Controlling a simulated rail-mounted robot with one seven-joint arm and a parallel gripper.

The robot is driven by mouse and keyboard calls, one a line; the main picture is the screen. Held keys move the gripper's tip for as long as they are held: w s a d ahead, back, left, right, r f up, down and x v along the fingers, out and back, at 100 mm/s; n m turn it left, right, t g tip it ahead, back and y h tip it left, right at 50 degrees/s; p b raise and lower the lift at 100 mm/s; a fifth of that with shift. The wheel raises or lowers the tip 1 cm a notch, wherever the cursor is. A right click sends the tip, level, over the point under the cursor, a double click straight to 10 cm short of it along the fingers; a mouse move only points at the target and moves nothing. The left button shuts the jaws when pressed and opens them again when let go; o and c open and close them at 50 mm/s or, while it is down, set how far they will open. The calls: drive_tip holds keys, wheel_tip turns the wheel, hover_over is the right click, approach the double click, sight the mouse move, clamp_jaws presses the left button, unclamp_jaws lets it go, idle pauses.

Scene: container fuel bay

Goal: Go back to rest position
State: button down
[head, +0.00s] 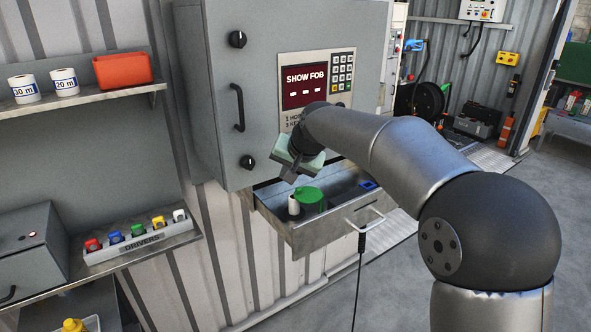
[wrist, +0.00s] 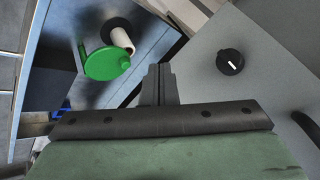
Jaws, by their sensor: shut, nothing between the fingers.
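My gripper (head: 289,176) is in front of the grey cabinet, just above the open drawer (head: 308,236). Its fingers are shut with nothing between them, and they also show in the wrist view (wrist: 158,85). My arm reaches in from the right of the head view and is bent, not folded away. In the drawer are a green disc-shaped piece (head: 309,199) and a white cylinder (head: 293,205). The green piece (wrist: 103,63) and the white cylinder (wrist: 122,40) also show in the wrist view, apart from my fingers.
The cabinet (head: 215,100) has black knobs, a handle and a keypad panel (head: 317,84) reading "SHOW FOB". A blue item (head: 368,185) lies at the drawer's right. A cable (head: 359,275) hangs below the drawer handle.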

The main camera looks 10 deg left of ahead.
drive_tip(key=s+d+f+g+h, duration=0.15)
drive_tip(key=s+d+f, duration=0.25)
drive_tip(key=s+d, duration=0.85)
drive_tip(key=s+d+f+g+h, duration=0.1)
drive_tip(key=s+d+f+h, duration=0.2)
drive_tip(key=s+d, duration=0.95)
drive_tip(key=s+d+f+g, duration=0.1)
drive_tip(key=s+d+f, duration=0.5)
drive_tip(key=s+d, duration=0.3)
drive_tip(key=shift+s+d+m+h, duration=0.15)
drive_tip(key=shift+s+m+h, duration=0.05)
drive_tip(key=shift+m+h, duration=0.2)
drive_tip(key=shift+g, duration=0.25)
